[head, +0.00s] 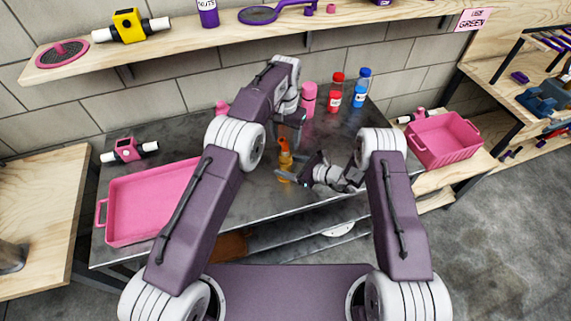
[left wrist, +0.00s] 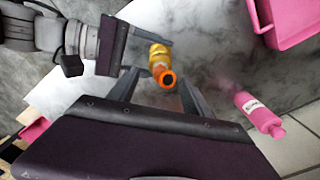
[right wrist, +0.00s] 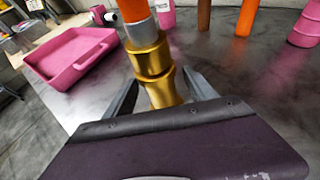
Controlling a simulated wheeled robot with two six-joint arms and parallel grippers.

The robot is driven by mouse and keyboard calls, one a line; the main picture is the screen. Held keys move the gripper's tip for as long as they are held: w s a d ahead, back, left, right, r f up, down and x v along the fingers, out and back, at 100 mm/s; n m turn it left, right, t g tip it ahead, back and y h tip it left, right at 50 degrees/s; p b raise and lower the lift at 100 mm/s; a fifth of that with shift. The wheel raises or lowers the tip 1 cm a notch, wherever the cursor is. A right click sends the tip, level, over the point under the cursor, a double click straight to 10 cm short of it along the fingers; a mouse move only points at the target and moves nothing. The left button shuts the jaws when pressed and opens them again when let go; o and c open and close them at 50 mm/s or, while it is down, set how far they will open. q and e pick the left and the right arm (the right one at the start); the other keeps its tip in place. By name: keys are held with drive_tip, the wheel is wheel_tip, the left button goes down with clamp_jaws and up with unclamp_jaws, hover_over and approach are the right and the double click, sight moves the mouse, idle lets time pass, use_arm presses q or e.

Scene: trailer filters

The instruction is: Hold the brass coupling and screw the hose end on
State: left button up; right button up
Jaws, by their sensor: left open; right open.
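The brass coupling (head: 286,165) stands upright on the dark worktop. It also shows in the left wrist view (left wrist: 157,52) and right wrist view (right wrist: 153,65). An orange hose end (right wrist: 136,10) with a pale band sits in line on top of it; how far it is threaded I cannot tell. In the left wrist view the hose end's open dark mouth (left wrist: 167,78) faces me. My left gripper (head: 291,137) is open above it, fingers either side. My right gripper (head: 288,178) is open, low down, with its fingers on either side of the brass; contact is unclear.
A pink tray (head: 118,240) lies at the left, a pink valve-like part (head: 127,149) behind it. A pink bottle (head: 308,101), red bottles (head: 334,100) and a blue bottle (head: 361,88) stand at the back. A pink crate (head: 443,158) is at the right. A wall shelf (head: 200,42) runs above.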

use_arm(q)
drive_tip(key=shift+a, duration=0.1)
use_arm(e)
drive_tip(key=shift+w+a+f, duration=0.25)
drive_tip(key=shift+w+a, duration=0.1)
drive_tip(key=shift+a, duration=0.25)
